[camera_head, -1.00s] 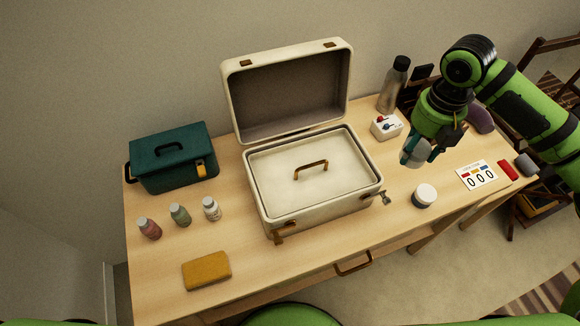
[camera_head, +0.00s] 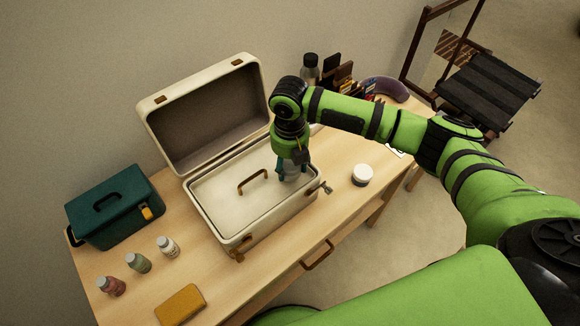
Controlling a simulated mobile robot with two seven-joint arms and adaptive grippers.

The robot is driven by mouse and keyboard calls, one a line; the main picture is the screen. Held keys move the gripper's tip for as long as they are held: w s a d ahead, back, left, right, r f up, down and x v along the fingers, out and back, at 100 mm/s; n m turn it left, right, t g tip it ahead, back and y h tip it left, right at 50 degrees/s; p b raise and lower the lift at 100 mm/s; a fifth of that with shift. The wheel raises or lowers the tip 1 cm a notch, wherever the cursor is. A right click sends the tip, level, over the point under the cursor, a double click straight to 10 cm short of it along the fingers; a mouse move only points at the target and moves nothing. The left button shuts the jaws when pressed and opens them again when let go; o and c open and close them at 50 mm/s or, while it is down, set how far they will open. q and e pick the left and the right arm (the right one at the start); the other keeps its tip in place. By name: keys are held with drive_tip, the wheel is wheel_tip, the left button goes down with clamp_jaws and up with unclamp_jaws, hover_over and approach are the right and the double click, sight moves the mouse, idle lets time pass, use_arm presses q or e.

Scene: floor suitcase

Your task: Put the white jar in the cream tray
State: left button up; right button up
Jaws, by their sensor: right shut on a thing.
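The cream tray (camera_head: 222,203) with a brown handle sits inside the open cream suitcase. My right gripper (camera_head: 292,177) points down over the tray's right end, shut on a small pale object (camera_head: 293,170). The fingers and my arm partly hide that object, so I cannot tell surely whether it is a jar. Whether it touches the tray is also unclear. A small jar with a white lid (camera_head: 362,173) stands upright on the table, right of the suitcase and apart from my gripper. My left gripper is not in view.
The suitcase lid (camera_head: 205,110) stands open behind the tray. A dark-capped bottle (camera_head: 310,72) stands at the back.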

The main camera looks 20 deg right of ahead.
sight(290, 171)
wheel_tip(290, 171, down, 2)
drive_tip(key=shift+f, duration=0.45)
drive_tip(key=shift+f, duration=0.15)
drive_tip(key=o, duration=1.2)
